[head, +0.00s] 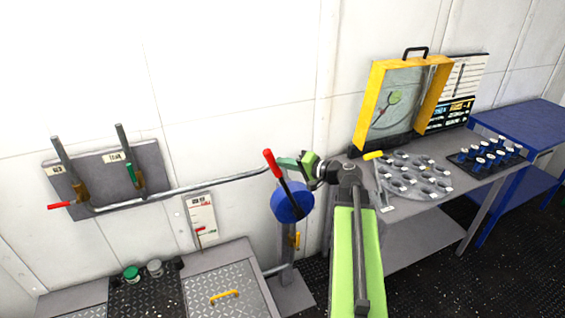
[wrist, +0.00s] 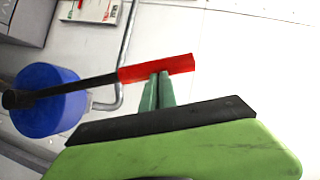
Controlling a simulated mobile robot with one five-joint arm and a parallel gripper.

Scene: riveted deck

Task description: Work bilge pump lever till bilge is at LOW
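The bilge pump is a blue round body (head: 288,203) on a grey post, with a black lever ending in a red grip (head: 268,162). The lever leans up and left in the head view. In the wrist view the red grip (wrist: 180,63) lies across the picture. My gripper (head: 283,163) has its two green fingers nearly together, tips at the red grip; in the wrist view the tips (wrist: 158,74) overlap its lower edge. The fingers do not straddle the grip. A white gauge board (head: 201,216) has a red marker below its middle; its lettering is unreadable.
A grey pipe (head: 190,188) runs along the wall to a panel with two valve levers (head: 103,172). A bench (head: 425,205) right of my arm holds a yellow-framed case (head: 367,100) and round tray. Left are deck hatches (head: 225,290) and jars (head: 132,273).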

